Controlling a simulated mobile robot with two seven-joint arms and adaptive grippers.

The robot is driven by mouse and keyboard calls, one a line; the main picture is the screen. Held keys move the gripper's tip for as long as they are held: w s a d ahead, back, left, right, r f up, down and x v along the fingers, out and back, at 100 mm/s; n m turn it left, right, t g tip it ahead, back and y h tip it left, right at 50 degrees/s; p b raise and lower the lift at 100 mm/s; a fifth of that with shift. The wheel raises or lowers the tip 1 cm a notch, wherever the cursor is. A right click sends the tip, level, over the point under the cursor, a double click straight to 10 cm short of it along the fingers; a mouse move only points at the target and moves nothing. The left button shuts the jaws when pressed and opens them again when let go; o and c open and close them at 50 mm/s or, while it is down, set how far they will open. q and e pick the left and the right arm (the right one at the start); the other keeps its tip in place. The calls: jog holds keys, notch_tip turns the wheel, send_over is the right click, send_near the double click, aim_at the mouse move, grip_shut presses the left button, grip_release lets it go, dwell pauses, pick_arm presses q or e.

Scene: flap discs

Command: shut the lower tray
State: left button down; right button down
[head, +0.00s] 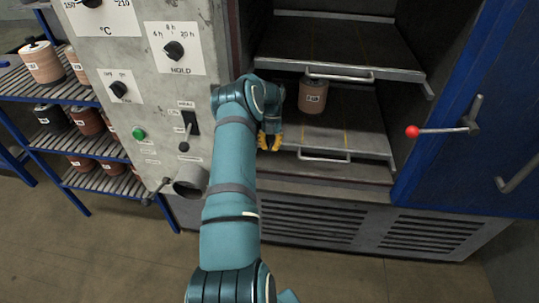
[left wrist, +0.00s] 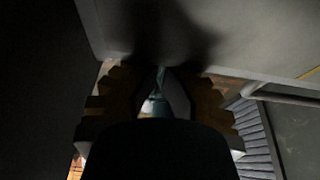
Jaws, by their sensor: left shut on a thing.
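The lower tray (head: 352,125) is a grey sheet low in the open oven, with a bar handle (head: 323,157) on its front edge. It stands out toward the front of the oven. A reddish-brown cylinder (head: 312,99) with a white label stands on it. My left gripper (head: 269,143), with yellow fingers, is at the tray's front left, left of the handle. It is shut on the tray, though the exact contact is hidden. In the left wrist view, the fingers (left wrist: 160,90) are against a grey surface and a dark shadow. My right gripper is not in view.
An upper tray (head: 345,50) with its own handle sits above. The blue oven door (head: 480,100) stands open at right, with a red-knobbed lever (head: 412,132). The control panel (head: 150,100) is at left. A rack (head: 95,145) of cylinders stands further left.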

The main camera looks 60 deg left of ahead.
pick_arm(q)
jog(key=shift+w+a+b, duration=0.45)
jog(key=shift+w+a, duration=0.05)
jog(key=shift+a, duration=0.05)
jog(key=shift+r, duration=0.1)
jog(key=shift+w+a+r, duration=0.1)
jog(key=shift+r, duration=0.05)
